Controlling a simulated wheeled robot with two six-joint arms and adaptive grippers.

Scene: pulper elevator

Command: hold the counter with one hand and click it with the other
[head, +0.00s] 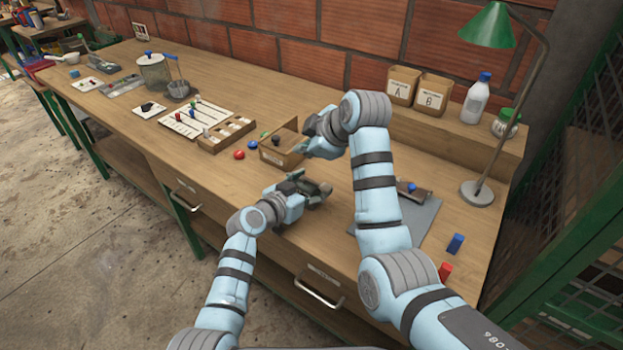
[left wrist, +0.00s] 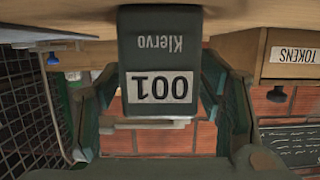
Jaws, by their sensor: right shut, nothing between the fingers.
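The counter (left wrist: 160,45) is a dark grey-green block, seen upside down in the left wrist view, with "Klervo" and "001" on its face. My left gripper (left wrist: 160,112) has a finger against each side of it and is shut on it. In the head view my left gripper (head: 312,190) is low over the front part of the table, where the dark counter is partly hidden between the fingers. I cannot tell whether the counter touches the table. My right gripper (head: 312,142) is shut and empty, behind and above the left one. The counter's button is not clearly visible.
A green lamp (head: 490,27) stands at the right.

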